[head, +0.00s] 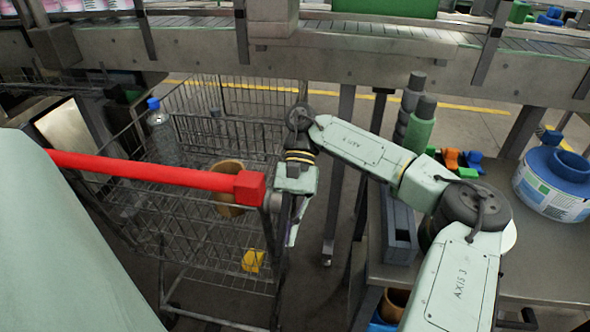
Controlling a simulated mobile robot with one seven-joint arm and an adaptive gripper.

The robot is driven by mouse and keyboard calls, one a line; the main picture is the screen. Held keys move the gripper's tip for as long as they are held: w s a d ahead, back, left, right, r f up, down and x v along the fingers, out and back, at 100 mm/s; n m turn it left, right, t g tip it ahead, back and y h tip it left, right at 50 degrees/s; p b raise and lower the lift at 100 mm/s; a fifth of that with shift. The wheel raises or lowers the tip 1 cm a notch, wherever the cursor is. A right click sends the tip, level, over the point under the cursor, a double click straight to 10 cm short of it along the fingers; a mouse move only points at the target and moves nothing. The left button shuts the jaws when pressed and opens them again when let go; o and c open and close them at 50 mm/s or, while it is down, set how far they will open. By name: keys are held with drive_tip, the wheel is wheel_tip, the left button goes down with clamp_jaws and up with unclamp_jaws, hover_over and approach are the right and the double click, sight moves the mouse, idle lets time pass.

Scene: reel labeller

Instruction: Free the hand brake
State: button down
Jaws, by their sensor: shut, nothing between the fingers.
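A wire shopping cart (205,262) stands left of centre, with a red push handle (140,170) that ends in a red block (250,188). I cannot make out a part that is clearly the hand brake. My gripper (292,236) points down just right of the red block, beside the cart's right side. It looks shut with nothing in it. Its fingertips are small and partly merge with the cart wires behind, so I cannot tell whether they touch the cart.
The cart holds a clear bottle with a blue cap (154,104), a brown round container (228,190) and a yellow object (253,261). A conveyor frame (400,62) crosses behind. At right, a grey table (545,285) carries a blue-lidded tub (556,180) and green bottles (420,130).

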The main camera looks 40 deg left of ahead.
drive_tip(key=shift+s+d, duration=0.1)
idle(1.1)
idle(0.5)
drive_tip(key=v, duration=0.7)
drive_tip(key=shift+w, duration=0.2)
drive_tip(key=shift+r, duration=0.1)
idle(0.6)
